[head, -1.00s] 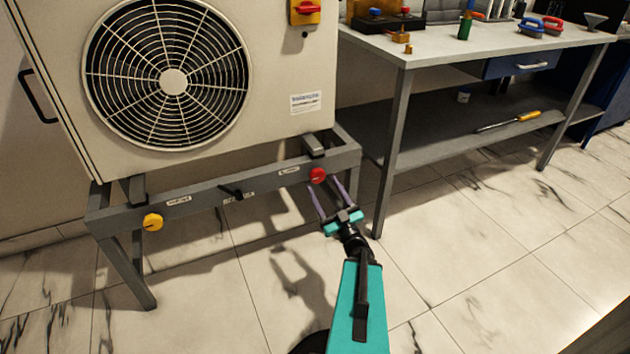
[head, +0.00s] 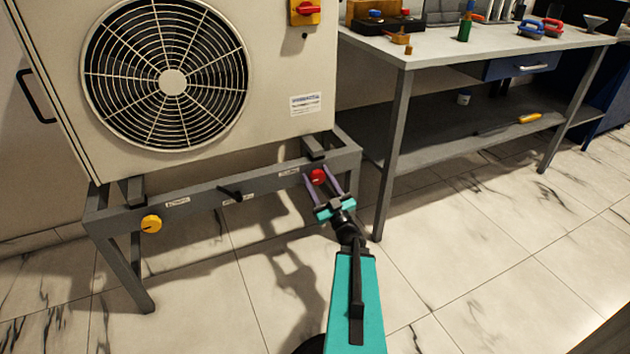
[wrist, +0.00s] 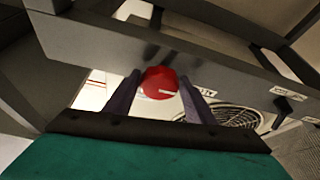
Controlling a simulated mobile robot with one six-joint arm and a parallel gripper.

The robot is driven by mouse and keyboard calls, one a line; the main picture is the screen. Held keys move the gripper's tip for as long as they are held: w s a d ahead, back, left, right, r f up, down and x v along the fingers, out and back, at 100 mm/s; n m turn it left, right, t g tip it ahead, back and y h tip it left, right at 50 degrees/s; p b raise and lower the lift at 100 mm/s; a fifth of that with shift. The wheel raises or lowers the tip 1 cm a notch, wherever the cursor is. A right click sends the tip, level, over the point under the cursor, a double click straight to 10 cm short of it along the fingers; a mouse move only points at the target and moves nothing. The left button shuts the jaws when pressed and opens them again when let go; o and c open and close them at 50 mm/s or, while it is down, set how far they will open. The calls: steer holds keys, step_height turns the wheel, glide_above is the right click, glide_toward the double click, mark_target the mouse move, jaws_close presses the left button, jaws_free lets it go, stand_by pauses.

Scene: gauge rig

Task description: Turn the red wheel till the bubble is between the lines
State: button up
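The red wheel (head: 317,177) is on the right part of the grey frame rail under the fan unit. In the wrist view the red wheel (wrist: 160,82) is in the middle, with a pale mark on its face. My gripper (head: 317,173) is open, with one finger on each side of the wheel. In the wrist view my gripper (wrist: 159,78) shows a finger to the left and right of the wheel; I cannot tell whether they touch it. I cannot make out a bubble or its lines in either view.
A yellow knob (head: 151,224) and a black lever (head: 231,192) are on the same rail (head: 270,184), left of the wheel. The fan unit (head: 270,130) stands above. A workbench (head: 430,52) with tools is to the right. The tiled floor in front is clear.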

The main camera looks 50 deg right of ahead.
steer(key=c, duration=0.7)
steer(key=shift+o, duration=0.4)
steer(key=shift+a, duration=0.45)
steer(key=shift+w+d, duration=0.1)
steer(key=shift+d, duration=0.2)
steer(key=shift+c, duration=0.3)
steer(key=shift+n, duration=0.4)
steer(key=shift+n+y, duration=0.3)
steer(key=shift+y, duration=0.1)
steer(key=n+y, duration=0.1)
steer(key=n, duration=0.2)
steer(key=n+y, duration=0.2)
steer(key=n, duration=0.2)
steer(key=shift+d+y+b, duration=0.1)
steer(key=shift+y+b, duration=0.2)
steer(key=shift+b, duration=0.1)
steer(key=n+y, duration=0.1)
steer(key=n, duration=0.1)
steer(key=n+g, duration=0.1)
steer(key=n, duration=0.2)
steer(key=shift+n+y+p, duration=0.3)
steer(key=shift+y+p, duration=0.1)
steer(key=n+g+y+p, duration=0.1)
steer(key=n, duration=0.3)
steer(key=shift+n+g, duration=0.3)
steer(key=shift+g, duration=0.1)
steer(key=shift+f, duration=0.1)
